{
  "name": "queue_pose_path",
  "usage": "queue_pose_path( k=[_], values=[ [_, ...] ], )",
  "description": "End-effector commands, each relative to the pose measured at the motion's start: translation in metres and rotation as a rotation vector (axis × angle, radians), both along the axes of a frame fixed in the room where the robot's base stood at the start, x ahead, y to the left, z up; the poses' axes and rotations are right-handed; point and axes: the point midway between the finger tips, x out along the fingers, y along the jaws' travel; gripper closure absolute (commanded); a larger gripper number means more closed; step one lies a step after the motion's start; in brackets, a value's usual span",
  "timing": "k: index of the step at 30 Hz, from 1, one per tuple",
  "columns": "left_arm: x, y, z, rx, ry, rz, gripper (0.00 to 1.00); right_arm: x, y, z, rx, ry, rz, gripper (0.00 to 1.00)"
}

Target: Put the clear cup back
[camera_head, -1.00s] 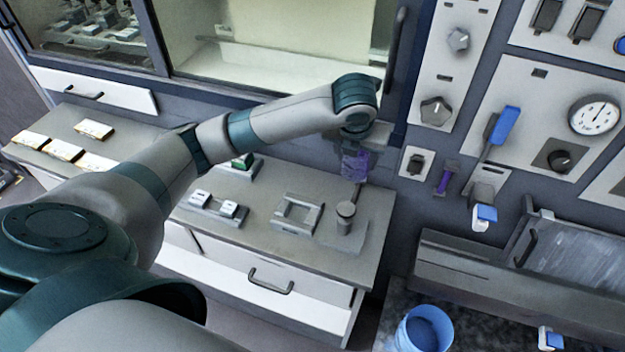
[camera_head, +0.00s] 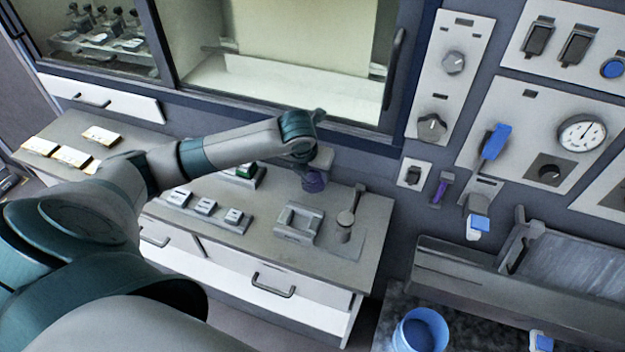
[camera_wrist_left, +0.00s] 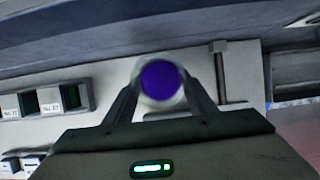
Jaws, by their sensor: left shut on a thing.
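My left gripper (camera_head: 314,172) is shut on the clear cup (camera_head: 314,183), which has purple contents. The cup is held above the back part of the grey counter (camera_head: 370,235), left of the post with a lever (camera_head: 346,222). In the left wrist view the cup (camera_wrist_left: 160,82) shows end-on as a purple disc with a pale rim, between the two fingers of the left gripper (camera_wrist_left: 160,95). Its far side is hidden. My right gripper is not in view.
A grey square frame (camera_head: 297,223) stands in front of the cup. Small labelled blocks (camera_head: 205,207) and a green-topped block (camera_head: 245,171) lie to its left. The windowed cabinet (camera_head: 290,70) is behind. A blue bucket (camera_head: 421,330) stands front right.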

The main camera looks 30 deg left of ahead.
Motion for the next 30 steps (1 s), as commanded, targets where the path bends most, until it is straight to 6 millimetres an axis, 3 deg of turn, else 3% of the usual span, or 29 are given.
queue_pose_path(
  k=[8, 20, 30],
  values=[
    [0.000, 0.000, -0.002, 0.000, 0.001, 0.000, 0.81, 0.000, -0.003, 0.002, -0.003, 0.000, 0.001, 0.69],
    [0.000, -0.001, -0.038, 0.001, 0.001, 0.000, 0.81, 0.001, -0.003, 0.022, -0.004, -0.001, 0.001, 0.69],
    [0.000, 0.000, -0.041, 0.001, 0.000, -0.001, 0.81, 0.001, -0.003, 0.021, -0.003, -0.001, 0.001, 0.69]
  ],
)
